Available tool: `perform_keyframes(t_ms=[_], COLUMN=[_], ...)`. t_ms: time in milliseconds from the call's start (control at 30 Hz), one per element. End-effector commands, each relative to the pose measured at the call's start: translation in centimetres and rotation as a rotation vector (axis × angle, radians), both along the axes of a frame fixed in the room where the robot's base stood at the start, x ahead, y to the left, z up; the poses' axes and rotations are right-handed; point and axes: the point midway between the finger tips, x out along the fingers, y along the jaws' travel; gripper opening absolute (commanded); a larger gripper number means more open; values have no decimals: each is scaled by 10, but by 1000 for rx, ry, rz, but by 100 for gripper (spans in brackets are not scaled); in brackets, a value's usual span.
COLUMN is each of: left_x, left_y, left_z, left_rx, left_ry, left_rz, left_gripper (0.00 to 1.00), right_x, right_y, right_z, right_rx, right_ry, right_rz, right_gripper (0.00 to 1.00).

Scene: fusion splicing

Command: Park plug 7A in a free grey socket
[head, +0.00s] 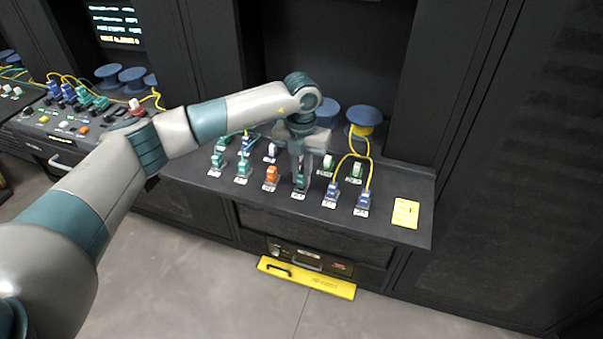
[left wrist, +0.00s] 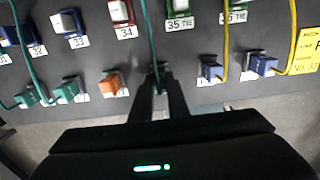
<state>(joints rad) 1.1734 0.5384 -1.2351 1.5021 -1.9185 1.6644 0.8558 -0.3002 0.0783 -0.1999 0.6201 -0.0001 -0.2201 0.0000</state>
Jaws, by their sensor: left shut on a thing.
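My left gripper (head: 299,172) reaches down over the front row of the bench panel, and its fingers are shut on a teal plug (head: 299,183). In the left wrist view the fingers (left wrist: 158,88) close around this plug, and a teal cable (left wrist: 149,40) runs up from it. The plug is low at the panel; I cannot tell whether it is seated or slightly lifted. Its label is hidden by the fingers, so I cannot read 7A. No clearly free grey socket can be made out. My right gripper is not in view.
An orange plug (head: 271,174) stands left of the gripper, with teal plugs (head: 242,170) beyond it. Two blue plugs (head: 331,190) with yellow cables stand to the right. Behind is a labelled row, including 35 TIE (left wrist: 180,8). Blue spools (head: 364,115) stand at the back.

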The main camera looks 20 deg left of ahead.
Motion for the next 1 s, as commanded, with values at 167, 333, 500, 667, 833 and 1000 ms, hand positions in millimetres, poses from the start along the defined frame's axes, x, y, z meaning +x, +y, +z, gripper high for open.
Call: perform_keyframes(t_ms=[167, 333, 500, 667, 833, 1000], left_x=[0, 0, 0, 0, 0, 0], left_y=[0, 0, 0, 0, 0, 0], left_z=[-3, -6, -9, -10, -10, -10], left_rx=[0, 0, 0, 0, 0, 0], left_ry=[0, 0, 0, 0, 0, 0], left_rz=[0, 0, 0, 0, 0, 0], left_gripper=[0, 0, 0, 0, 36, 36], right_x=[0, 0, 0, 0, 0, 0], right_y=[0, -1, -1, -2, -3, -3], right_z=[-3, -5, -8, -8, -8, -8], right_rx=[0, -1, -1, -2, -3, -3], right_ry=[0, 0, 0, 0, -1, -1], right_rz=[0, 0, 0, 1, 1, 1], right_gripper=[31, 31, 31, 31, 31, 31])
